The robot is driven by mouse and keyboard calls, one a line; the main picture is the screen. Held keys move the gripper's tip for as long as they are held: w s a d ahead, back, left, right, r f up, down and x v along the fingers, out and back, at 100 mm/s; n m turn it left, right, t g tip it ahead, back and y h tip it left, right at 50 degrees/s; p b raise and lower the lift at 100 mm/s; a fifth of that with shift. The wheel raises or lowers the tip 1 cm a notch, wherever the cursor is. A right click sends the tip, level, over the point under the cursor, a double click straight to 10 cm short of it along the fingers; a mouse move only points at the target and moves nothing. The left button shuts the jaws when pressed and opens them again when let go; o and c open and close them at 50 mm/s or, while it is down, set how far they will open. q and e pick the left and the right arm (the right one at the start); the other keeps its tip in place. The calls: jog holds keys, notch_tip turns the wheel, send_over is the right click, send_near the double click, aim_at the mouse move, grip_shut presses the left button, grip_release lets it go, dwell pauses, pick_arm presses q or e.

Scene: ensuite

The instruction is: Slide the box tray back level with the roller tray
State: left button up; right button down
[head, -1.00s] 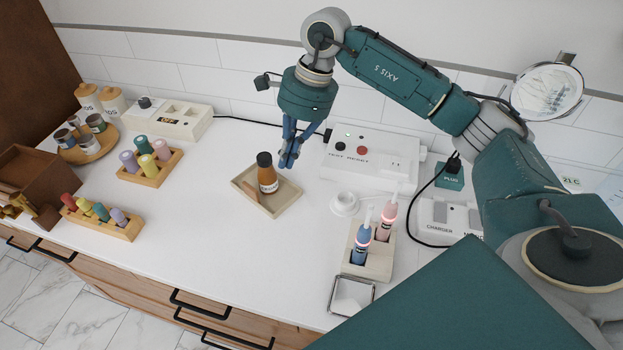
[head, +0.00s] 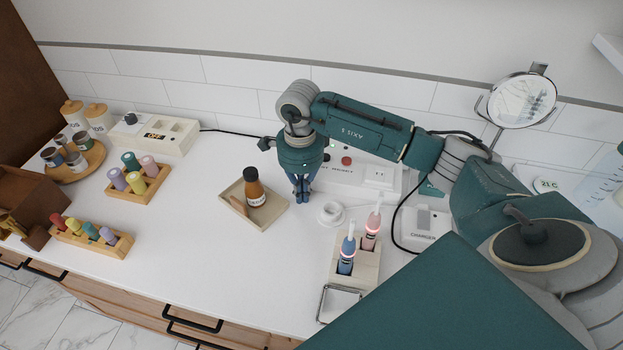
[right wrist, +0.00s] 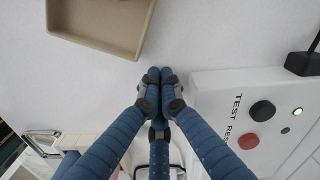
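A shallow beige square tray (head: 270,216) lies on the white counter, holding a brown bottle (head: 254,190) and a small wooden piece (head: 238,206). Its corner shows in the right wrist view (right wrist: 95,38). Two wooden holders with coloured roller-like pieces stand to its left: a rear one (head: 141,194) and a front one (head: 95,245). I cannot tell for sure which things are the box tray and roller tray. My right gripper (head: 301,197) points down just right of the beige tray, apart from it. Its fingers (right wrist: 160,76) are together, nothing visible between them. My left gripper is out of view.
A white test box (head: 378,178) stands behind and right of my right gripper. A white ring (head: 330,214), a toothbrush holder (head: 352,268) and a charger (head: 424,226) are to the right. A brown box (head: 35,200) is far left. Counter between tray and holders is clear.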

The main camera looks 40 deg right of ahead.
aim_at(286, 203)
jog(key=shift+w+a, duration=0.4)
jog(key=shift+a, duration=0.35)
jog(key=shift+w+a+f+b, duration=0.1)
jog(key=shift+w+a+b, duration=0.2)
jog(key=shift+a, duration=0.2)
jog(key=shift+w+a+f+b, duration=0.15)
jog(key=shift+a+b, duration=0.15)
jog(key=shift+a, duration=0.15)
jog(key=shift+w+a+r, duration=0.1)
jog(key=shift+a+r, duration=0.05)
jog(key=shift+r, duration=0.05)
